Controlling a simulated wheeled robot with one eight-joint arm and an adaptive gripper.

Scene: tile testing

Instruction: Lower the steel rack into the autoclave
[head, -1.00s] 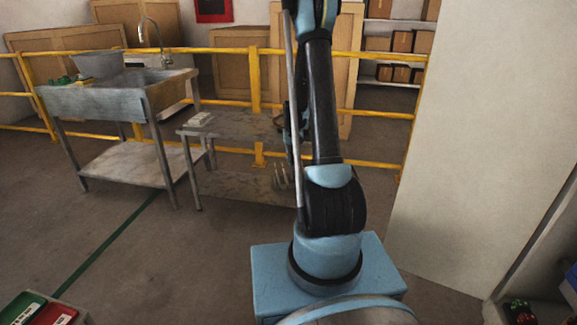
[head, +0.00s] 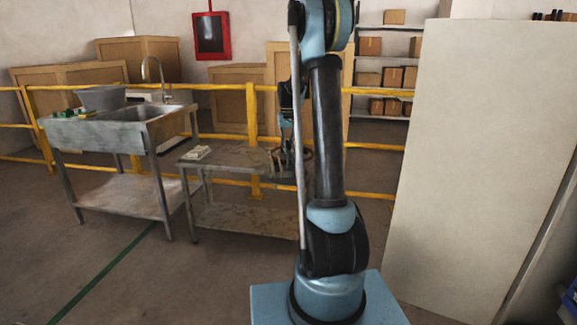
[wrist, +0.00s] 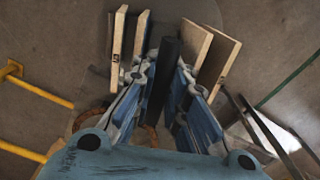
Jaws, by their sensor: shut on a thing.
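My gripper (wrist: 165,88) is shut on a dark upright bar in the wrist view, which appears to be the handle of the steel rack (wrist: 167,65). Several tan tiles stand on edge on both sides of the bar. A round, dull shape under the tiles may be the rack's base. In the head view my gripper (head: 291,148) hangs behind my arm, partly hidden by it, and the rack shows only as a small dark shape. I cannot make out the autoclave in either view.
A low steel table (head: 226,157) with a small pale stack (head: 197,153) stands near the gripper in the picture. A steel sink (head: 110,132) is left of it. Yellow railings (head: 235,88) run behind. A large pale panel (head: 480,170) stands at right.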

